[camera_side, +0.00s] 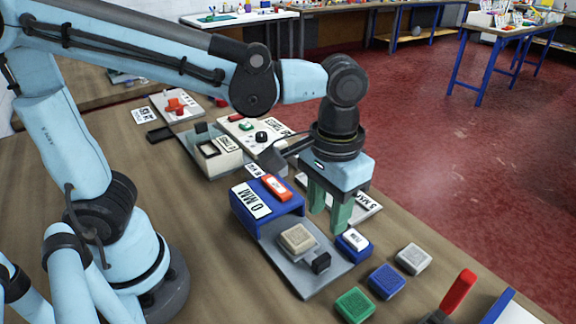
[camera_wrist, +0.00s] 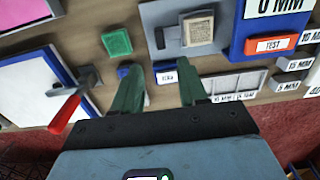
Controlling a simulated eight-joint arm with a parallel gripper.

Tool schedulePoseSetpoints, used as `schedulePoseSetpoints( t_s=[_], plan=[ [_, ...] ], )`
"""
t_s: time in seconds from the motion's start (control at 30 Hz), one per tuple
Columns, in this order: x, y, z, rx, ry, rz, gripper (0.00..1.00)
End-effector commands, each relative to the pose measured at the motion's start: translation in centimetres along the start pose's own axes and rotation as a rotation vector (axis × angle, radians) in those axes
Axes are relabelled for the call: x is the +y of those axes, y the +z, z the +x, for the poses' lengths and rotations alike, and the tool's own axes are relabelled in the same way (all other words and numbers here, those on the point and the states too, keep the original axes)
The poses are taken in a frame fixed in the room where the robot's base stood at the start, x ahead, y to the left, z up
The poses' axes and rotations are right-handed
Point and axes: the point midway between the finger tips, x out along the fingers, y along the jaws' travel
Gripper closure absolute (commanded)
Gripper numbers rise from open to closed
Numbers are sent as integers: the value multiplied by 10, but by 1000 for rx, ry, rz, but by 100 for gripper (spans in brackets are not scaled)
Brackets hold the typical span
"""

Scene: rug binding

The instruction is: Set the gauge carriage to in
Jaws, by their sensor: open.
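The gauge has a blue housing (camera_side: 266,205) with a "0 MM" plate (camera_side: 251,200) and an orange TEST button (camera_side: 277,188). Its grey bed (camera_side: 284,269) carries a tan block (camera_side: 297,239) and a small dark knob (camera_side: 321,262); I cannot tell which part is the carriage. The wrist view shows the tan block (camera_wrist: 199,28) right of the dark knob (camera_wrist: 160,38). My gripper (camera_side: 329,218) points down, open and empty, near the bed's edge. In the wrist view, a blue block with a white label (camera_wrist: 167,77) shows between my fingers (camera_wrist: 160,90).
Blue (camera_side: 386,281), green (camera_side: 354,305) and grey (camera_side: 413,259) blocks lie beside the bed. A red-handled lever (camera_side: 458,291) stands at the front right. A cream device (camera_side: 212,153) sits behind the gauge. Labelled grey blocks (camera_wrist: 290,82) lie at right in the wrist view.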

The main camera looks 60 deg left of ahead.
Motion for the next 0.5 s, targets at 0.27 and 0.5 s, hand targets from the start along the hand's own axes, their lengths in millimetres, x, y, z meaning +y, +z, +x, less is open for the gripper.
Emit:
schedulePoseSetpoints(
  t_s=[0.27, 0.5],
  plan=[
    [0, 0, 37, 2, 2, 2, 57],
    [0, -1, 70, 3, 2, 3, 57]
  ],
)
